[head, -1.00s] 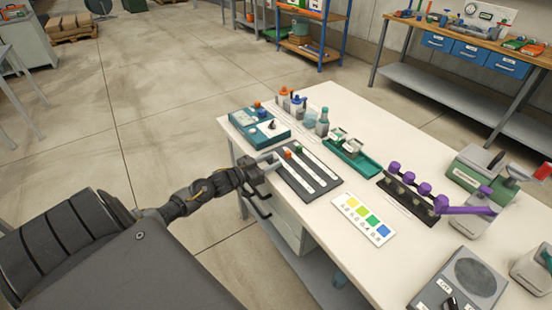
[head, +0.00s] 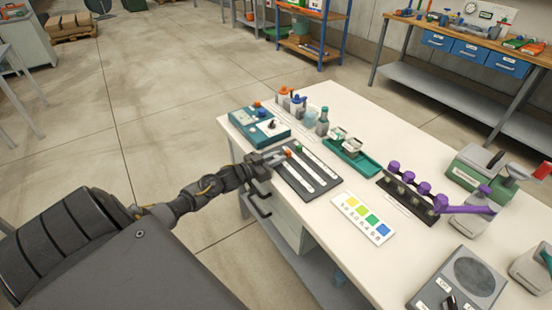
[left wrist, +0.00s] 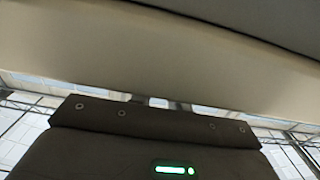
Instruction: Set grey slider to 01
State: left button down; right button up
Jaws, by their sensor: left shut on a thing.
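The dark slider panel (head: 307,185) lies on the near left part of the white table, with pale scale strips running along it. An orange knob (head: 288,153) and a green knob (head: 298,148) sit at its far end. My left gripper (head: 277,158) is at the panel's far left corner, just left of the orange knob. It is shut on what seems to be the grey slider's knob, which its fingers hide. The scale marks are too small to read. The left wrist view shows mostly my own gripper body and a blurred pale surface. My right gripper is not in view.
A teal control box (head: 260,125) stands just behind the panel, with bottles (head: 322,122) and a green tray (head: 350,158) to its right. A colour card (head: 363,219) lies right of the panel. Purple-topped valves (head: 412,185) stand farther right.

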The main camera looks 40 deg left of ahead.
aim_at(280, 170)
pick_arm(q)
jog(key=d+p, duration=0.1)
jog(key=d, duration=0.1)
jog(key=s+d+p, duration=0.1)
jog(key=shift+s+d+r, duration=0.1)
jog(key=shift+d+r, duration=0.05)
jog(key=shift+d, duration=0.25)
jog(key=c, duration=1.3)
grip_release()
jog(key=shift+s+f, duration=0.1)
jog(key=shift+f, duration=0.1)
jog(key=shift+s+a, duration=0.1)
jog(key=shift+s, duration=0.25)
jog(key=b+v, duration=0.1)
jog(key=v, duration=0.9)
